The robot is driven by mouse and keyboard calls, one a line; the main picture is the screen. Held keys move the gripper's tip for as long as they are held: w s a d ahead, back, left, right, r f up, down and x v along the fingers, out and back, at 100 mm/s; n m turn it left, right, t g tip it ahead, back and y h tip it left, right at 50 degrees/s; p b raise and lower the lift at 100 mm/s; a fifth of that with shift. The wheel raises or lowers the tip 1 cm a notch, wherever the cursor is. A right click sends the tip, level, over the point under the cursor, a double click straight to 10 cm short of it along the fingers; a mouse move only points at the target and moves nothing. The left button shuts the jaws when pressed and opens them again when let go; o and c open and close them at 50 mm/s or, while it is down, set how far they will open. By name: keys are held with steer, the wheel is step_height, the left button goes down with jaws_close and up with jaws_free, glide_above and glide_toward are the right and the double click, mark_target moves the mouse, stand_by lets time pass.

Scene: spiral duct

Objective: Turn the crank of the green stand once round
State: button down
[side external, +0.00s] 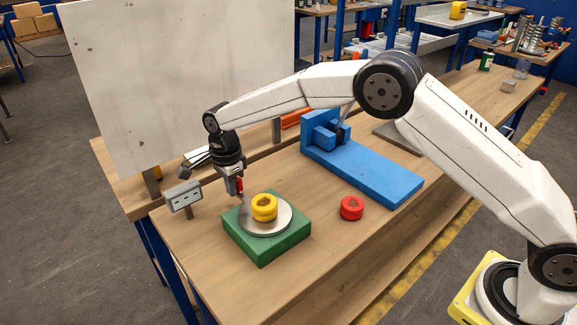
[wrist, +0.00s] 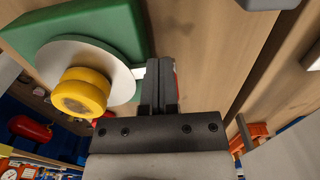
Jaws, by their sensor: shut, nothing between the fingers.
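The green stand (side external: 268,250) sits on the wooden bench and carries a round grey disc (side external: 282,222) with a yellow ringed piece (side external: 264,207) on it. In the wrist view the stand (wrist: 122,25), disc (wrist: 118,70) and yellow piece (wrist: 80,92) are at the left. My gripper (side external: 239,192) points down at the disc's far-left edge; its shut, empty fingers (wrist: 160,68) show beside the disc. A pale tab (wrist: 138,73) lies between disc and fingers. A red upright part (wrist: 176,78) shows behind the fingers, mostly hidden; I cannot tell if it is the crank handle.
A red ringed piece (side external: 352,208) lies right of the stand. A blue fixture (side external: 375,178) stands behind it. A small grey box on a post (side external: 184,196) is close left of my gripper. A large pale panel (side external: 170,80) rises behind. The bench front is clear.

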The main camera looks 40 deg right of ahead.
steer(key=shift+w+d, duration=0.15)
steer(key=shift+d, duration=0.85)
steer(key=shift+d, duration=0.1)
steer(key=shift+d, duration=0.9)
steer(key=shift+d, duration=0.65)
steer(key=shift+s+d, duration=0.25)
steer(key=shift+d, duration=0.1)
